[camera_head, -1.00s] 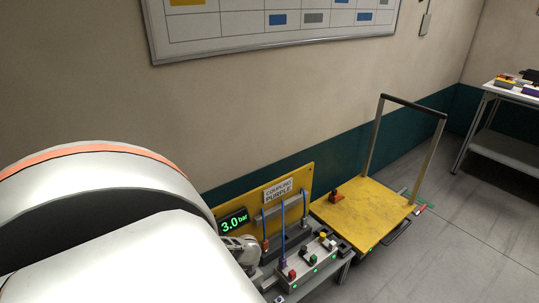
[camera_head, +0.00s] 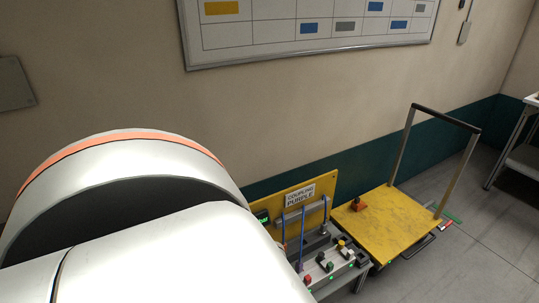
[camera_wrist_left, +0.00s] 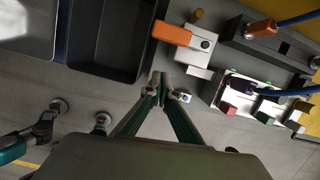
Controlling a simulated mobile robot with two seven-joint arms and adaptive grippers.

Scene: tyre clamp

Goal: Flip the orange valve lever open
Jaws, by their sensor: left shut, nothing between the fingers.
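The orange valve lever (camera_wrist_left: 172,32) shows in the left wrist view, near the top middle. It is joined to a pale grey valve block (camera_wrist_left: 202,46) and points left from it in the picture. My left gripper (camera_wrist_left: 158,92) is shut and empty, with its fingertips just below the lever and block in that picture. I see a gap between tips and lever in the picture, but cannot tell their height apart. In the head view my left arm covers the lever and the gripper. My right gripper is in neither view.
A panel marked "COUPLING PURPLE" (camera_head: 299,195) stands behind coloured couplings (camera_head: 330,266) and blue hoses. A yellow cart (camera_head: 395,220) with a handle is to the right. In the wrist view a dark tray (camera_wrist_left: 108,40) lies left of the lever.

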